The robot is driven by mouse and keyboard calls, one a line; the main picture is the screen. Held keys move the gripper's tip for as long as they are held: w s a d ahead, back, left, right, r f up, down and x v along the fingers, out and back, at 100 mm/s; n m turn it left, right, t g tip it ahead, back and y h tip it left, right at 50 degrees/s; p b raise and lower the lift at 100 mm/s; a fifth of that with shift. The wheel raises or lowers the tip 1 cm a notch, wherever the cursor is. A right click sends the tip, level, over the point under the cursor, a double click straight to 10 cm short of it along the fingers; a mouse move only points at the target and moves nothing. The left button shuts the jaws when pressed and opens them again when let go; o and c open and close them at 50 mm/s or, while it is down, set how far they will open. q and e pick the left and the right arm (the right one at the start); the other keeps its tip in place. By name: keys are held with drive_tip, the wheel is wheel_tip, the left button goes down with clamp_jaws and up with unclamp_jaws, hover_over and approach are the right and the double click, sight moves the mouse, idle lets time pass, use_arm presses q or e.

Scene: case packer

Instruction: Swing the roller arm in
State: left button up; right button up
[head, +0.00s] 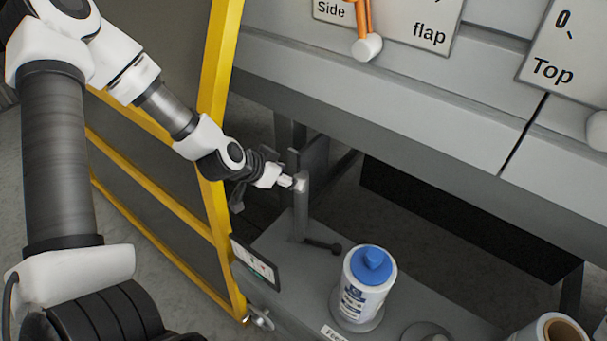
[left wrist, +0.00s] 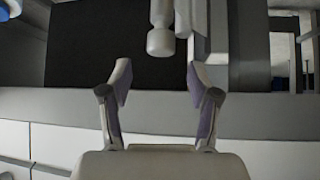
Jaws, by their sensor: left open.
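My left gripper (head: 280,180) reaches from the left past the yellow frame, low in front of the machine. In the left wrist view, its fingers (left wrist: 157,80) are apart with nothing between the tips. A grey upright (head: 301,210), perhaps part of the roller arm, stands at the fingertips in the head view; I cannot tell whether they touch. In the left wrist view, a pale rod with a thick round end (left wrist: 160,42) lies just beyond the open fingers, roughly centred. A dark rod with a knob (head: 323,246) lies low beside the upright. My right gripper is out of view.
A yellow guard frame (head: 216,75) stands close to my left arm. A white bottle with a blue cap (head: 366,285) stands on the grey lower shelf (head: 280,235). An orange lever with a white knob (head: 367,46) hangs above. A roll (head: 553,330) sits at lower right.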

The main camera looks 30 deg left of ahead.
sight(301, 177)
use_arm(q)
drive_tip(key=b+x, duration=0.1)
drive_tip(key=x, duration=0.5)
drive_tip(key=shift+w+f, duration=0.15)
drive_tip(key=shift+w, duration=0.1)
drive_tip(key=shift+s, duration=0.25)
drive_tip(key=shift+s+a+r, duration=0.1)
drive_tip(key=shift+s+r, duration=0.05)
drive_tip(key=shift+r, duration=0.15)
drive_tip(key=shift+c, duration=0.8)
clamp_jaws()
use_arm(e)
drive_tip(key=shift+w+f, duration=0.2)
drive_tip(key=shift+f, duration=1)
use_arm(q)
drive_tip(key=shift+f, duration=0.1)
